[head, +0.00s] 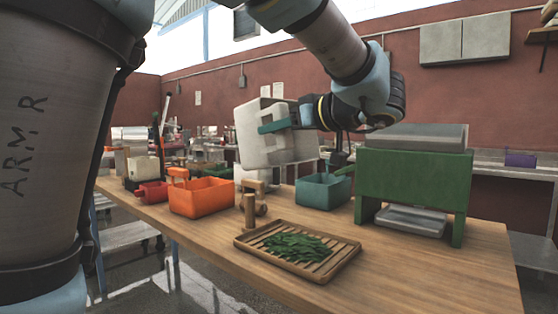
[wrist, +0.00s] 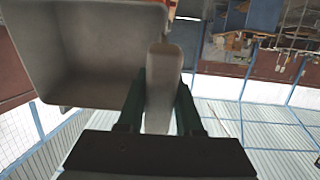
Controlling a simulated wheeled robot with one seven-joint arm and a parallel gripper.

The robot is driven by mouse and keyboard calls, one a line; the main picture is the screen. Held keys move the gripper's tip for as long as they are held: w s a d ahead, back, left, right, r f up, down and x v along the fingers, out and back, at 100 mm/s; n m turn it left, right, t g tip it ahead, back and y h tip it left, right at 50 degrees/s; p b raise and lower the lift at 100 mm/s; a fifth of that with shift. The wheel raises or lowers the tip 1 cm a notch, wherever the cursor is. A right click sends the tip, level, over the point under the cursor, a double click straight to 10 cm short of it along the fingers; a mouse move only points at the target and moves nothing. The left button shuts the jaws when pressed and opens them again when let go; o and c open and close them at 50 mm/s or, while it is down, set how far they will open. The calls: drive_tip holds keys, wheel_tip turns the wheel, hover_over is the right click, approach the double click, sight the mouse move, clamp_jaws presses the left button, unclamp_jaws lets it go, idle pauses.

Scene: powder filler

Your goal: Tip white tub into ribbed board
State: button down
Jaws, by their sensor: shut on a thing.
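The white tub (head: 250,140) is held in the air above the table, turned onto its side. My gripper (head: 276,126) is shut on a part of it, with green fingers. In the wrist view the fingers (wrist: 161,88) close on a pale upright piece of the tub, and its grey inside (wrist: 90,50) shows at the left with no contents visible. The ribbed board (head: 345,265) is a wooden slatted tray on the near table, below and to the right of the tub. A pile of green leaves (head: 296,246) lies on it.
An orange bin (head: 201,198) and a teal bin (head: 323,192) stand behind the board. A wooden item (head: 250,208) stands by the board's left corner. A green stand (head: 412,178) with a grey top is at the right. The table's front right is clear.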

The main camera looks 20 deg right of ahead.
sight(275, 108)
drive_tip(key=shift+r, duration=0.55)
drive_tip(key=shift+a+r+g+h+p, duration=0.1)
drive_tip(key=shift+r+g+h+p, duration=0.5)
drive_tip(key=shift+g+p, duration=0.5)
wheel_tip(275, 108, up, 2)
drive_tip(key=g+h+p, duration=0.1)
drive_tip(key=g+p, duration=0.3)
drive_tip(key=p, duration=0.1)
drive_tip(key=shift+w+h, duration=0.1)
drive_tip(key=shift+h, duration=0.3)
wheel_tip(275, 108, up, 2)
drive_tip(key=g+h+p, duration=0.1)
drive_tip(key=g+p, duration=0.2)
drive_tip(key=p, duration=0.2)
drive_tip(key=g+h+p, duration=0.2)
drive_tip(key=g+p, duration=0.1)
drive_tip(key=p, duration=0.2)
drive_tip(key=shift+g, duration=0.3)
drive_tip(key=shift+g+h+p, duration=0.3)
drive_tip(key=shift+g+p, duration=0.3)
drive_tip(key=shift+p, duration=0.35)
drive_tip(key=shift+f, duration=0.25)
